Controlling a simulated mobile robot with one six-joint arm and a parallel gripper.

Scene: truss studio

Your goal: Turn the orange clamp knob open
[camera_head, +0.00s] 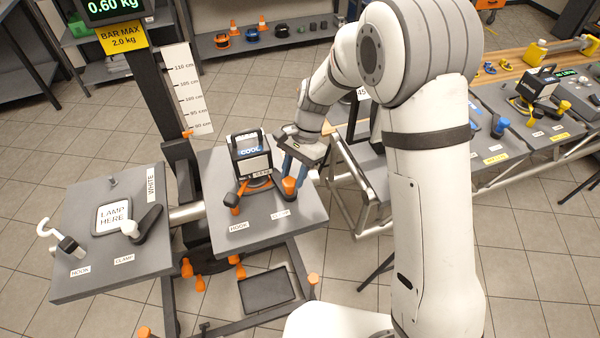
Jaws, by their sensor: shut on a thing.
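The orange clamp knob (289,187) is at the right of the lamp on the grey plate (262,222), behind a small label that seems to read CLAMP. My gripper (293,176) reaches down from the upper right, with its blue fingers shut on the knob and hiding its upper part. The black lamp (252,158), with a blue and white COOL label, stands upright on the plate just left of the fingers. An orange and black hook (235,201) is at the lamp's front left, by the HOOK label.
A second grey plate (85,225) on the left holds a LAMP HERE pad, a white hook and a white-and-black clamp. A dark post (150,85) rises behind, between the plates. A truss table (500,135) with another lamp stands at the right.

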